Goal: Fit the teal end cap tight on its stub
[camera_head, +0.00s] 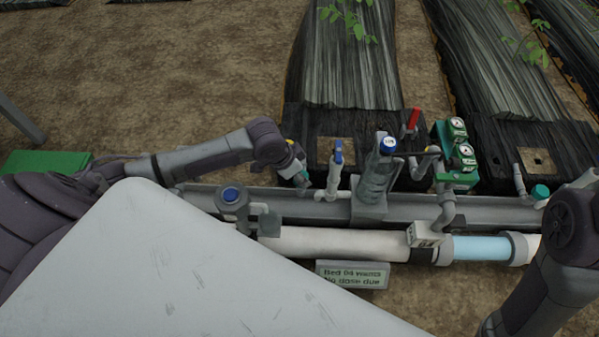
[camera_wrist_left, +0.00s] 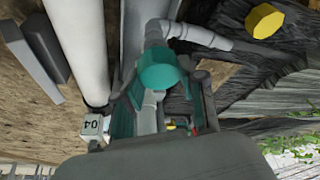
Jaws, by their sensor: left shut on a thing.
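In the left wrist view a teal end cap (camera_wrist_left: 162,73) sits between the fingers of my left gripper (camera_wrist_left: 166,88), which is shut on it. The cap is by a grey pipe elbow (camera_wrist_left: 156,31); its seating on the stub cannot be made out. In the head view my left arm reaches in from the left, and its gripper (camera_head: 298,172) is down beside the pipework, partly hidden by the wrist. The held cap is not discernible there. Another teal cap (camera_head: 541,191) tops a short stub far right. My right arm shows at bottom right; its gripper is out of frame.
A blue-handled valve (camera_head: 338,157), a grey filter body (camera_head: 376,180), a red lever (camera_head: 413,119) and green gauges (camera_head: 457,128) stand right of the left gripper. A white pipe (camera_head: 335,243) runs in front. A yellow cap (camera_wrist_left: 265,20) shows in the wrist view.

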